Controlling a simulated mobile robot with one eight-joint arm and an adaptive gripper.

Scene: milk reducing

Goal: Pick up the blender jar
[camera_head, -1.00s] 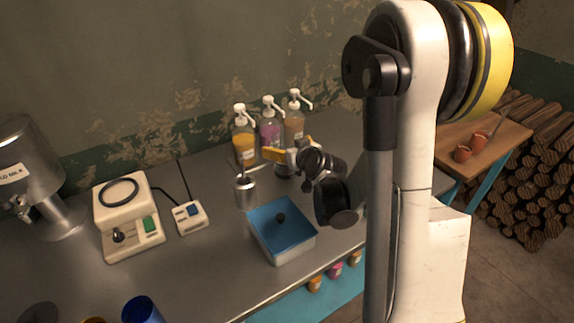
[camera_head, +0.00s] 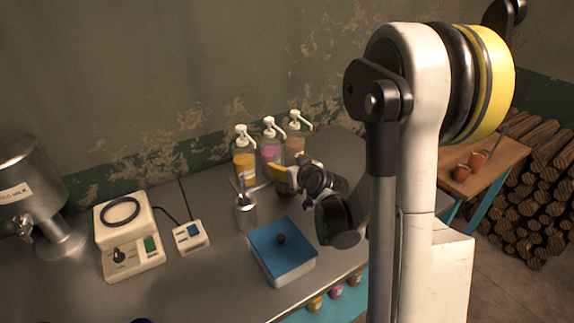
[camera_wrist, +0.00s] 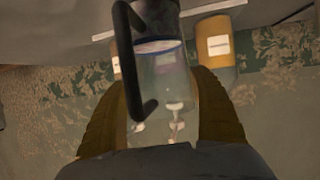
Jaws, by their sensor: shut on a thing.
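The blender jar (camera_wrist: 168,75) is a clear vessel with a black handle, large in the wrist view. It sits between the two yellow fingers of my gripper (camera_wrist: 165,105), which is shut on it. In the head view my gripper (camera_head: 274,176) is over the counter, in front of the pump bottles and right of a metal cup. The jar is mostly hidden there by my gripper and wrist. I cannot tell whether its base touches the counter.
Yellow (camera_head: 244,168), pink (camera_head: 270,151) and brown (camera_head: 295,142) pump bottles stand close behind my gripper. A metal cup (camera_head: 246,213) with utensils and a blue-lidded box (camera_head: 283,252) stand in front. A white blender base or scale-like appliance (camera_head: 126,240) stands left.

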